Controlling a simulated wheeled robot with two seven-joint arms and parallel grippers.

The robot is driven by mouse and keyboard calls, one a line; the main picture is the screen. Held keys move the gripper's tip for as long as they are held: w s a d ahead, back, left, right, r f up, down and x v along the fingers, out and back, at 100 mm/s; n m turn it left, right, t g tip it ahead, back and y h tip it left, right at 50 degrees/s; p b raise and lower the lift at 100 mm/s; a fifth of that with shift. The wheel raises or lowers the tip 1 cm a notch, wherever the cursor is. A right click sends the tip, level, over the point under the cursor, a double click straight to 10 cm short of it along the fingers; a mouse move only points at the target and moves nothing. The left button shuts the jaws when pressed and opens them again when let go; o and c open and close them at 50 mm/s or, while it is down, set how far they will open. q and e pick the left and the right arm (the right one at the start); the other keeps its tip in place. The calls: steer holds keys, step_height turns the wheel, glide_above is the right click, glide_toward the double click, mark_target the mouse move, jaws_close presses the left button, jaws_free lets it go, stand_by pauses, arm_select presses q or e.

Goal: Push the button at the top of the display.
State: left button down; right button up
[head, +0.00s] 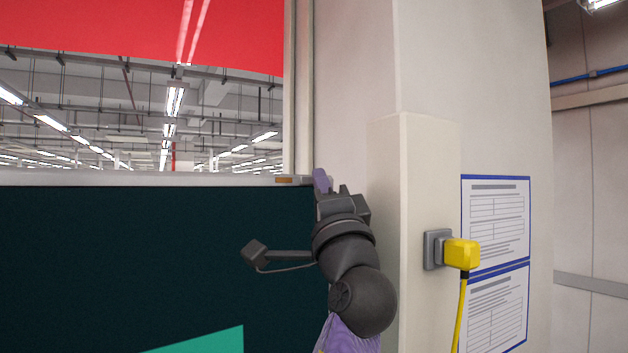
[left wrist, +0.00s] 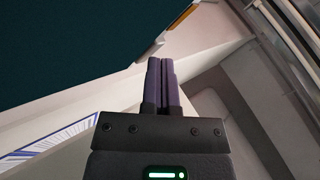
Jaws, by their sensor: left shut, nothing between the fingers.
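The display (head: 120,260) is a large dark panel with a pale frame, filling the lower left of the head view. Its dark face also shows in the left wrist view (left wrist: 60,40). A small orange-brown piece (head: 285,180) sits on the top frame near its right end; I cannot tell for sure whether it is the button. It appears as a strip in the left wrist view (left wrist: 151,48). My left gripper (head: 320,178) is shut and empty, its purple fingers just right of this piece. Contact is unclear. My right gripper is not in view.
A pale pillar (head: 415,150) stands close right of my left gripper. It carries a grey socket with a yellow plug (head: 462,254) and cable. Blue-edged sheets (head: 495,225) hang further right. A red panel (head: 140,30) is above the display, with open space between them.

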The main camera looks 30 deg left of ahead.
arm_select(q)
steer(key=s+d, duration=0.2)
steer(key=d, duration=0.4)
steer(key=shift+s+d+b, duration=0.2)
steer(key=shift+d+b, duration=0.15)
steer(key=shift+b, duration=0.05)
